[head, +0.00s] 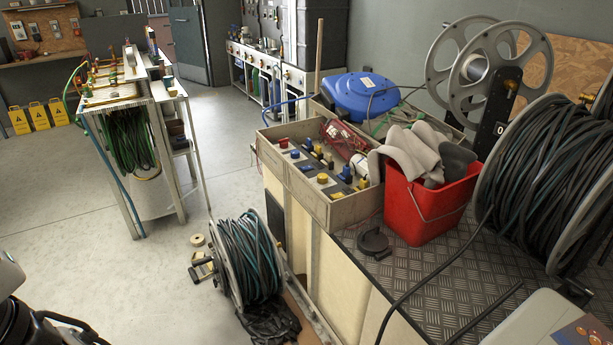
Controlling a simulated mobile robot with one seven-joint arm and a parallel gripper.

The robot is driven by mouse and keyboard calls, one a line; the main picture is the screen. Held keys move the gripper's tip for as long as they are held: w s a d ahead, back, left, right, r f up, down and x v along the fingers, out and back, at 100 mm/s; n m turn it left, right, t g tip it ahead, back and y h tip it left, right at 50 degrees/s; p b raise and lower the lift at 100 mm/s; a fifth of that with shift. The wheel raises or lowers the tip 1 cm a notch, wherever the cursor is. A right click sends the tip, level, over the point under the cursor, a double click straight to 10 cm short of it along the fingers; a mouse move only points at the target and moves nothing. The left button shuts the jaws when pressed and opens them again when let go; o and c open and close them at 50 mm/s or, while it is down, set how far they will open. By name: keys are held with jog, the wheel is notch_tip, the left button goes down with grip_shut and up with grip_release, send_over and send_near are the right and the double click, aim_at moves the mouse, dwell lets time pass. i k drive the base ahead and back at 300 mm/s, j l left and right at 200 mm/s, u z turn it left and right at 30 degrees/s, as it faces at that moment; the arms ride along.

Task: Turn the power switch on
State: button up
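No power switch can be made out with certainty. On the wooden wall board (48,30) at the far upper left, several small devices are mounted, one of them a pale box (18,31); they are too small to tell whether any is a power switch or how it is set. A black reel stand (493,128) at the right carries a white mark like a 0. Dark and white parts of my arm show at the lower left edge. My gripper's fingers are not visible.
A workbench with a ribbed metal top (440,270) fills the right, holding a red bucket (420,208), a wooden crate (335,213) and a large hose reel (545,180). Another reel (250,262) stands on the floor. A hose rack (130,150) stands left.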

aim_at(284, 143)
jog(key=i+j+z, duration=0.15)
jog(key=z, duration=0.65)
jog(key=i+j+z, duration=0.15)
jog(key=j+z, duration=0.15)
jog(key=j, duration=0.15)
jog(key=i+j+z, duration=0.1)
jog(key=j+z, duration=0.2)
jog(key=j, duration=0.15)
jog(key=j+z, duration=0.15)
jog(key=j, duration=0.35)
jog(key=i+j+z, duration=0.1)
jog(key=j, duration=0.45)
jog(key=i+j, duration=0.1)
jog(key=j, duration=0.9)
jog(key=j+z, duration=0.1)
jog(key=j, duration=0.95)
jog(key=i, duration=0.05)
